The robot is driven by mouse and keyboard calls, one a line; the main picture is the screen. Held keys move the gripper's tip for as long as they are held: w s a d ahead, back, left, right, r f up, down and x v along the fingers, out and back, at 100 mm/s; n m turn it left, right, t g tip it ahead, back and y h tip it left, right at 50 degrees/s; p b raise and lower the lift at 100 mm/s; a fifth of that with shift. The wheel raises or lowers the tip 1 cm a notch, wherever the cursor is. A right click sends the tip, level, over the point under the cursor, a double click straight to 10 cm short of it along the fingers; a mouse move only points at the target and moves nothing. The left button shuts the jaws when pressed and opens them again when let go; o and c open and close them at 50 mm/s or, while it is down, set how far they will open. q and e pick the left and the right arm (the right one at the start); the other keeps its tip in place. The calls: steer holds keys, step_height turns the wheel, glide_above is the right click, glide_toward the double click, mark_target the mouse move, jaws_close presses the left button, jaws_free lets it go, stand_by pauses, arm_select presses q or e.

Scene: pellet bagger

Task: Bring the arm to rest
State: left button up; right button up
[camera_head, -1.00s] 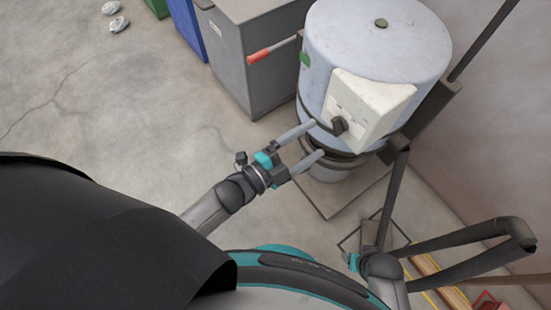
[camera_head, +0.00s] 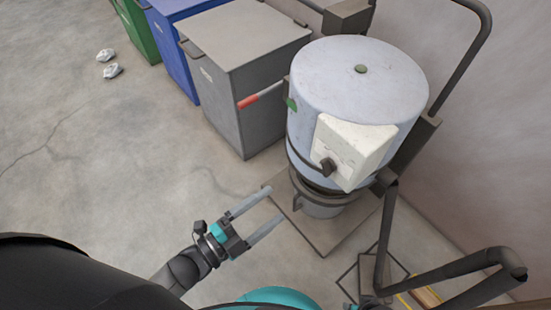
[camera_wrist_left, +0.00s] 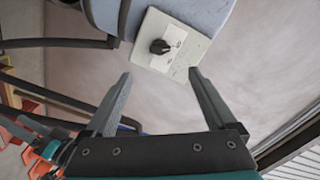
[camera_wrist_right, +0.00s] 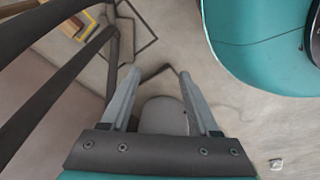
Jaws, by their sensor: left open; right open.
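My left gripper (camera_head: 274,203) is open and empty, below and left of the pellet bagger's pale drum (camera_head: 362,85) and clear of it. A white control box (camera_head: 352,148) with a dark knob (camera_head: 328,165) is fixed to the drum's front. In the left wrist view, the open fingers (camera_wrist_left: 159,73) have the box (camera_wrist_left: 185,30) and knob (camera_wrist_left: 160,46) beyond them, with nothing between the tips. My right gripper (camera_wrist_right: 159,72) is open in its wrist view, over floor, with a grey rounded shape behind the fingers. In the head view its fingers do not show.
A grey bin (camera_head: 245,50) with a red-ended handle (camera_head: 248,102) in front of it, a blue bin (camera_head: 178,60) and a green bin (camera_head: 138,30) stand at the back left. Dark bent tubing (camera_head: 450,270) rises at the right. Floor at left is largely clear, with white scraps (camera_head: 110,70).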

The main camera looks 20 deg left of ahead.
arm_select(q)
steer(key=s+a+f+n+g+y+p, duration=0.1)
steer(key=s+a+f+n+g+y, duration=0.25)
steer(key=f, duration=0.55)
steer(key=s+a+f+n+g+y+p, duration=0.1)
steer(key=a+f+n+g+y+p, duration=0.1)
steer(key=a+f+n+y, duration=0.6)
steer(key=s+a+f+n+g+p, duration=0.1)
steer(key=s+f+n+g, duration=0.4)
steer(key=s+f, duration=0.5)
steer(key=s+a+g, duration=0.1)
steer(key=s, duration=0.3)
steer(key=shift+a+g, duration=0.25)
steer(key=shift+g, duration=0.1)
arm_select(e)
steer(key=s+d+f, duration=0.2)
steer(key=s+d, duration=0.2)
steer(key=s, duration=0.3)
steer(key=shift+s+d, duration=0.15)
steer(key=shift+d, duration=0.2)
